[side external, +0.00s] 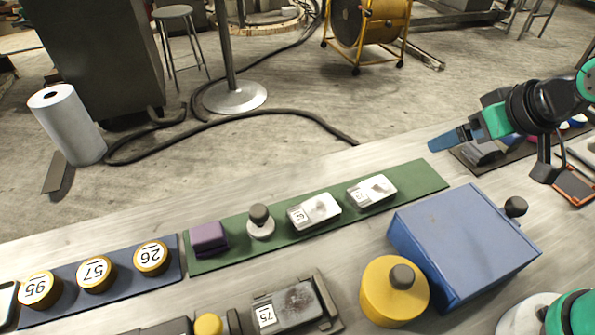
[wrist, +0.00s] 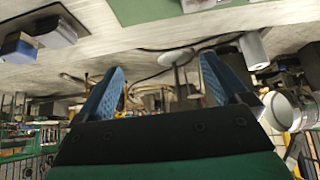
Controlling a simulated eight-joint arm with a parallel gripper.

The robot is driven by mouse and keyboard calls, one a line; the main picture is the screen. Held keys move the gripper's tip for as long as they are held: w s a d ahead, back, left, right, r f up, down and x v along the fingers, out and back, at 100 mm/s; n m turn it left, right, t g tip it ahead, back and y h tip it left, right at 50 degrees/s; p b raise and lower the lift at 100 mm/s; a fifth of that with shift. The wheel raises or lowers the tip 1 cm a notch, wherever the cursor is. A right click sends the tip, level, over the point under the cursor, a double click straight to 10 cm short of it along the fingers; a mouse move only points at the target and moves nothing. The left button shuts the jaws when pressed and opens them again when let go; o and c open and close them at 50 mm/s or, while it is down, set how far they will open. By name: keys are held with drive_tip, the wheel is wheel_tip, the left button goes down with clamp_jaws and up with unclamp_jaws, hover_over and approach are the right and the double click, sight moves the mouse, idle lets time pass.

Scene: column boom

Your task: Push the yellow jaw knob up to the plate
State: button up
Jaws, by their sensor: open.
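The yellow jaw knob (side external: 208,324) shows at the bottom edge of the side external view, partly cut off by the frame. A dark jaw piece stands just right of it. The plate (side external: 290,306), a worn grey block with a "75" label, lies to the right in a dark holder. A small gap seems to separate jaw and plate; contact is hard to tell. My gripper (side external: 442,142) is at the upper right, far from the knob and above the table's far side. In the wrist view my gripper (wrist: 163,66) has two blue fingers spread apart with nothing between them.
A blue box (side external: 465,240) with a dark knob and a yellow cylinder (side external: 380,305) stand right of the plate. A green mat (side external: 335,223) holds a purple block, a small knob and two white blocks. A blue mat (side external: 175,262) with yellow discs lies left.

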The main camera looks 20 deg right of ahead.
drive_tip(key=shift+c, duration=1)
drive_tip(key=shift+w+a+r+n, duration=0.1)
drive_tip(key=shift+w+a+n, duration=0.05)
drive_tip(key=shift+a+n, duration=0.2)
drive_tip(key=shift+c, duration=0.6)
drive_tip(key=n+g+y, duration=0.3)
drive_tip(key=n+g, duration=0.7)
drive_tip(key=n, duration=1.6)
hover_over(207, 324)
drive_tip(key=w+d, duration=0.2)
wheel_tip(207, 324, down, 4)
drive_tip(key=x, duration=0.5)
drive_tip(key=shift+s+a+r, duration=0.15)
drive_tip(key=shift+s, duration=0.05)
drive_tip(key=shift+s+a+f, duration=0.1)
drive_tip(key=shift+f, duration=0.25)
clamp_jaws()
